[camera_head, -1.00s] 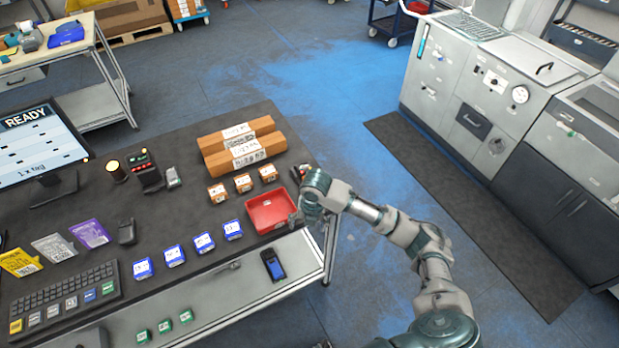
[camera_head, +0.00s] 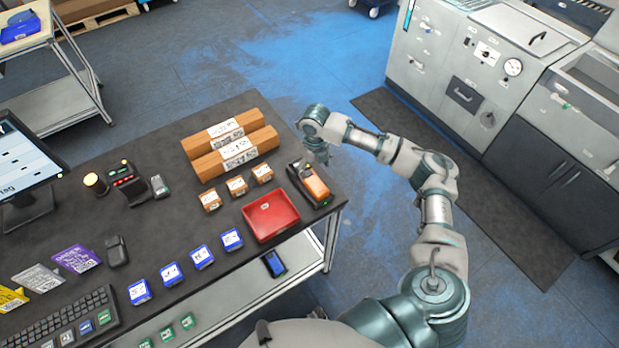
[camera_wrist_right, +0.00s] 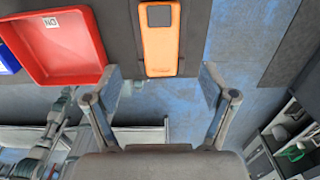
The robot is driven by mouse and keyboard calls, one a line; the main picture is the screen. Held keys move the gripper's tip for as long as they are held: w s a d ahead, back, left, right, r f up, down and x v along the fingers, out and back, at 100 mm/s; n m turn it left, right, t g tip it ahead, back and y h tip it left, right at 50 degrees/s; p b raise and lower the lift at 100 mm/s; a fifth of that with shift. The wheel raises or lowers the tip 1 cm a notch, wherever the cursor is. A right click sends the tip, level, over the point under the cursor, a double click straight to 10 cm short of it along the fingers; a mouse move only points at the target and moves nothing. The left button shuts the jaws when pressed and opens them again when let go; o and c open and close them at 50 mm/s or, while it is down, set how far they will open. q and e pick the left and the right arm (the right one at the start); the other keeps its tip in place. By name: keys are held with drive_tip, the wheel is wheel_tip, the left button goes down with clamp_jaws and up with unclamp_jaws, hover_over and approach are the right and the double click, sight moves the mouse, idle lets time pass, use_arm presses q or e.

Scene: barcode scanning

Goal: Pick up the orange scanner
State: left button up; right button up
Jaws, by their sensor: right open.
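The orange scanner (camera_head: 314,184) lies on the dark tabletop near its right edge, next to the red tray. It also shows in the right wrist view (camera_wrist_right: 160,52), upper middle, its orange body ending just above the gap between the fingers. My right gripper (camera_head: 321,156) is just beyond the scanner in the head view, above the table edge, pointing down. In the right wrist view its two fingers (camera_wrist_right: 160,84) are spread wide with nothing between them. My left gripper is in neither view.
The red tray (camera_head: 271,215) sits close left of the scanner. Small brown boxes (camera_head: 236,187) and two long cartons (camera_head: 238,151) stand further left and behind. Blue boxes (camera_head: 202,257) line the front. Open floor lies right of the table edge.

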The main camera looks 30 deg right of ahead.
sight(315, 183)
wheel_tip(315, 183, down, 4)
drive_tip(key=shift+r, duration=0.1)
drive_tip(key=f, duration=0.4)
drive_tip(key=shift+s+d+p, duration=0.1)
drive_tip(key=shift+s+p, duration=0.1)
drive_tip(key=shift+p, duration=0.15)
drive_tip(key=shift+f, duration=0.4)
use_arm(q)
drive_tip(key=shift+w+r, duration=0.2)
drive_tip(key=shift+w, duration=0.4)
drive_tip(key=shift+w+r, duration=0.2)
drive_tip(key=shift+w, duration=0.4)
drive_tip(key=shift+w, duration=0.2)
use_arm(e)
drive_tip(key=c, duration=1.4)
drive_tip(key=shift+r, duration=0.1)
drive_tip(key=shift+c, duration=0.2)
